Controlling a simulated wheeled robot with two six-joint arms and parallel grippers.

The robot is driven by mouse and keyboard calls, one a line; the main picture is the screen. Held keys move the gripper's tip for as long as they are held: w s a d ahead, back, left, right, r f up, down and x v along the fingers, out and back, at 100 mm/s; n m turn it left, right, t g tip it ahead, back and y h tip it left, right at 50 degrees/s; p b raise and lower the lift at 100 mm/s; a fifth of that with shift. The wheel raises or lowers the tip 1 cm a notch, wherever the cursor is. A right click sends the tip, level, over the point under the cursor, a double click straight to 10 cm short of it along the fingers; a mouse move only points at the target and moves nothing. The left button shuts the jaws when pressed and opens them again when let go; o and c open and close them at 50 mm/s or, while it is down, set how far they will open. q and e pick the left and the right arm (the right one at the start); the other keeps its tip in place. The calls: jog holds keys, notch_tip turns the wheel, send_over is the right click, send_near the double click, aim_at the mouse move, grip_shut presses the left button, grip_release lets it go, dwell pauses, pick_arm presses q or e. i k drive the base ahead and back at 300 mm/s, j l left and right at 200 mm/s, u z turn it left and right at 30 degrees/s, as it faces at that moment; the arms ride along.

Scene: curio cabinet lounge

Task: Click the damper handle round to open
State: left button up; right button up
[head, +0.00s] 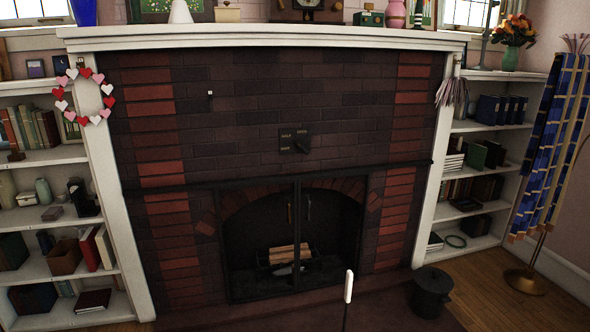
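The damper plate (285,140) is a small dark square on the dark brick chimney breast, above the fireplace opening and below the mantel. Small pale labels show on it, too small to read surely. The damper handle (301,146) is a dark piece at the plate's right side; it blends into the plate, and I cannot tell its exact setting. Neither of my grippers shows in the head view, so nothing is seen touching the handle.
The white mantel (260,42) holds several ornaments. Bookshelves flank the fireplace. A white-tipped thin upright rod (349,286) stands at front centre. A blue plaid cloth (552,145) hangs at far right. The brick around the plate is clear.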

aim_at(301, 148)
jog(key=i+l, duration=0.15)
jog(key=i, duration=0.45)
jog(key=i+l, duration=0.2)
jog(key=i, duration=0.4)
